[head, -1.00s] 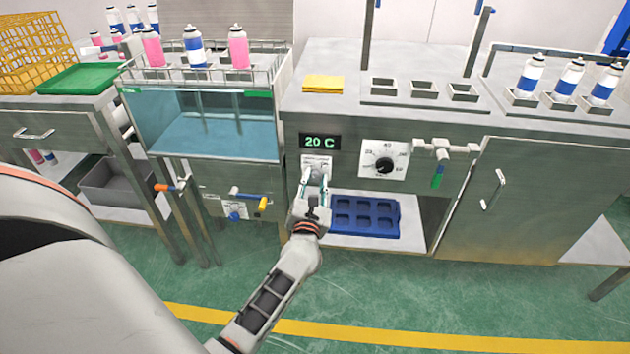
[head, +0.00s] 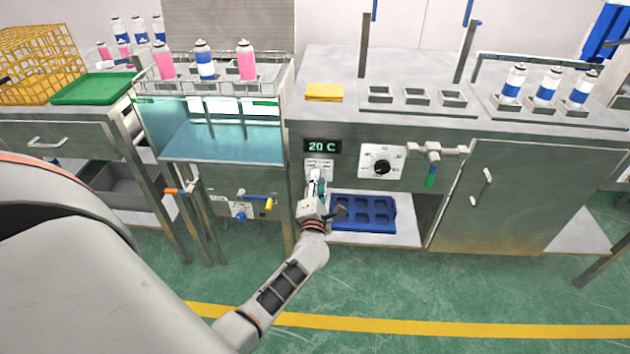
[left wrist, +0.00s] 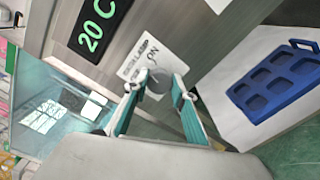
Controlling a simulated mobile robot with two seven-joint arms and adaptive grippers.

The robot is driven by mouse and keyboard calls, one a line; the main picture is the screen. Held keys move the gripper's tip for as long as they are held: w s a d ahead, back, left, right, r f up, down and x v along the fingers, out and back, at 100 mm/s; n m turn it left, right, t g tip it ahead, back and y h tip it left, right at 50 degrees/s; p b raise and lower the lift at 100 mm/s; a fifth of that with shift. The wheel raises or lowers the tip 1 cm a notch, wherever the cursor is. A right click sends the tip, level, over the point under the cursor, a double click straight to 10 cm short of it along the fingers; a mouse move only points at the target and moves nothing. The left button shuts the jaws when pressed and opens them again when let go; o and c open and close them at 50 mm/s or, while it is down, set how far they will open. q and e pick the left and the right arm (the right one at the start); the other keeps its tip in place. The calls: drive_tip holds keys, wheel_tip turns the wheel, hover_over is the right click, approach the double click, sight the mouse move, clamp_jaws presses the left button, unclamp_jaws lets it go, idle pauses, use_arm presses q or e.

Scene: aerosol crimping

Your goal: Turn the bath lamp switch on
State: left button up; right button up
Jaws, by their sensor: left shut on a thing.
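The bath lamp switch is on a white labelled plate (head: 319,164) below the green "20 C" display (head: 322,146). My left gripper (head: 316,183) is at the plate, its fingers shut on the grey switch knob (left wrist: 156,86), as the left wrist view shows. The word "ON" is readable beside the knob; the fingertips partly hide the knob. The glass water bath (head: 220,137) to the left is lit, with bright white patches in its upper part. My right gripper is not in view.
A blue tray (head: 363,226) sits on the shelf below, close to my left gripper. Yellow- and blue-handled valves (head: 268,203) are under the bath. Green floor in front is clear.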

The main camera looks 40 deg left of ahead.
use_arm(q)
drive_tip(key=shift+m+p, duration=0.8)
drive_tip(key=shift+m, duration=1)
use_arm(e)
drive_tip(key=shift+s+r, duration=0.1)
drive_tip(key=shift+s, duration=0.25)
use_arm(q)
drive_tip(key=o, duration=1.1)
drive_tip(key=v, duration=1.2)
drive_tip(key=shift+s, duration=0.1)
